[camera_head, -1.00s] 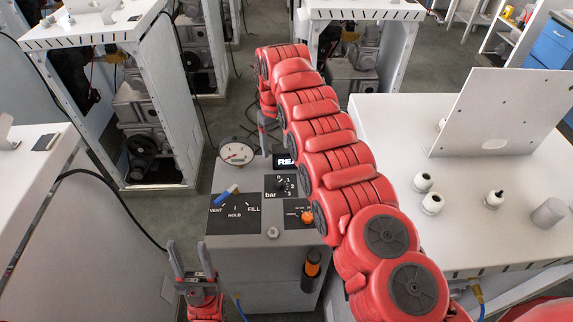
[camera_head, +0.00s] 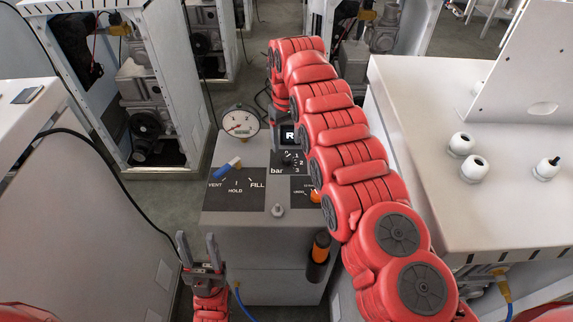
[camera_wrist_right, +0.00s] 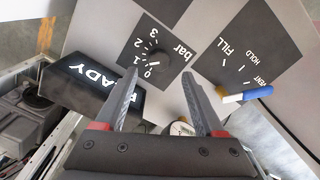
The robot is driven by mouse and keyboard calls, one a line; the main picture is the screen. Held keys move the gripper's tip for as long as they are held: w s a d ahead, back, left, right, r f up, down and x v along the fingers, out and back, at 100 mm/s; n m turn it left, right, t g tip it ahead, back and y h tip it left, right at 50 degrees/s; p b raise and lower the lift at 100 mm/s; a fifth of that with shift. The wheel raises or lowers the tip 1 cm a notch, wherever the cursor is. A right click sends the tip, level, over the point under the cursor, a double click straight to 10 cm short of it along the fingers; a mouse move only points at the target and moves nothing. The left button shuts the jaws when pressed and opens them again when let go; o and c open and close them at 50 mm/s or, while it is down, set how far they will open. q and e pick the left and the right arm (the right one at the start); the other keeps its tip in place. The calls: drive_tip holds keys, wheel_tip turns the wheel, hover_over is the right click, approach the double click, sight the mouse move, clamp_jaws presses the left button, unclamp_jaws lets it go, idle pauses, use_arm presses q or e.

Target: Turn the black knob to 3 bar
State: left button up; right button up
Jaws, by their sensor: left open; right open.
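The black knob (camera_head: 289,158) sits on a black plate marked bar with a 0 to 3 scale, on top of the grey dispenser cabinet (camera_head: 240,218). In the head view the right arm mostly hides that gripper. My left gripper (camera_head: 197,238) is open and empty, in front of the cabinet at its left.
A READY display (camera_wrist_right: 92,87) stands beside the knob. A round gauge (camera_head: 240,121), a blue-and-white lever (camera_head: 228,165) and an orange knob (camera_head: 315,196) are nearby. An orange-and-black handle (camera_head: 319,247) is on the cabinet front. A white cabinet (camera_head: 420,110) stands close at right.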

sight(286, 157)
wheel_tip(286, 157, down, 6)
drive_tip(key=shift+r, duration=0.15)
clamp_jaws()
idle(0.3)
